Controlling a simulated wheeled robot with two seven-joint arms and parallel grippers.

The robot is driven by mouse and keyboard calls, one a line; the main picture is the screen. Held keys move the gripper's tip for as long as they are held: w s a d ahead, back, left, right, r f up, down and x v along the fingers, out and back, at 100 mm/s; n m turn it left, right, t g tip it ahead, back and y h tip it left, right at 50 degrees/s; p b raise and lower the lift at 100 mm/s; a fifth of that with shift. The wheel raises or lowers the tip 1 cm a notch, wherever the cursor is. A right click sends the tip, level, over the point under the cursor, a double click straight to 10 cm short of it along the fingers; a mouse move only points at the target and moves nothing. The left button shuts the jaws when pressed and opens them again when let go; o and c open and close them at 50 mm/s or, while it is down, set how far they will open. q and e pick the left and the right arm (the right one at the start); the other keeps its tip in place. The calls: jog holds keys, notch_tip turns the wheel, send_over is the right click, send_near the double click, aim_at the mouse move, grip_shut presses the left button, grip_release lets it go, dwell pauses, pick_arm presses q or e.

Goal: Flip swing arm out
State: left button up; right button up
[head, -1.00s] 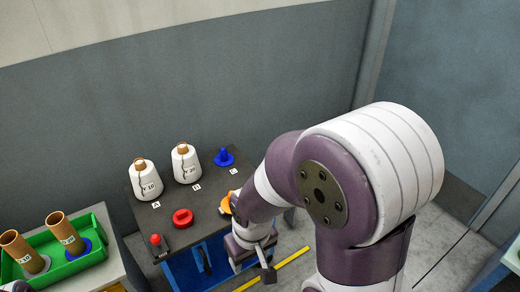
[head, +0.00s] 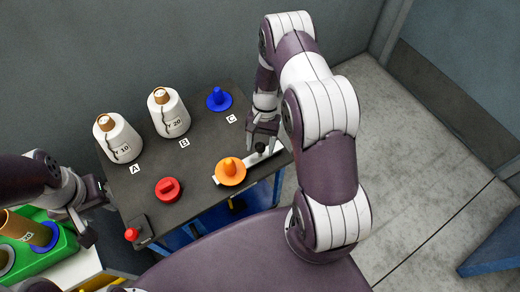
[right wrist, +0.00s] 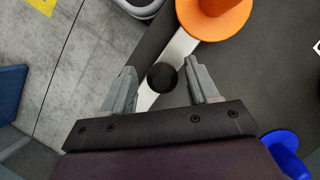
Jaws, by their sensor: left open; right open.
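The swing arm is a light, flat bar (right wrist: 180,47) at the right front of the dark table top. It carries an orange disc with a peg (head: 230,172) and a black knob (right wrist: 162,77). The orange piece also shows at the top of the right wrist view (right wrist: 214,14). My right gripper (head: 262,142) is open above the bar, with one finger on each side of the knob in the right wrist view (right wrist: 160,70). I cannot tell whether the fingers touch it. My left gripper (head: 98,218) is open and empty at the table's left edge.
A red knob (head: 168,189) and a red button (head: 132,234) are in front. A green crate (head: 55,256) with brown tubes is at left.

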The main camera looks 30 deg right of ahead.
aim_at(249, 157)
jog(key=shift+x, duration=0.85)
jog(key=shift+w+f, duration=0.1)
jog(key=shift+f, duration=0.3)
jog(key=shift+a+f, duration=0.1)
jog(key=shift+a, duration=0.05)
pick_arm(q)
jog(key=shift+w, duration=0.1)
pick_arm(e)
jog(key=shift+s, duration=0.2)
jog(key=shift+w, duration=0.1)
grip_shut()
pick_arm(q)
jog(key=shift+w, duration=0.1)
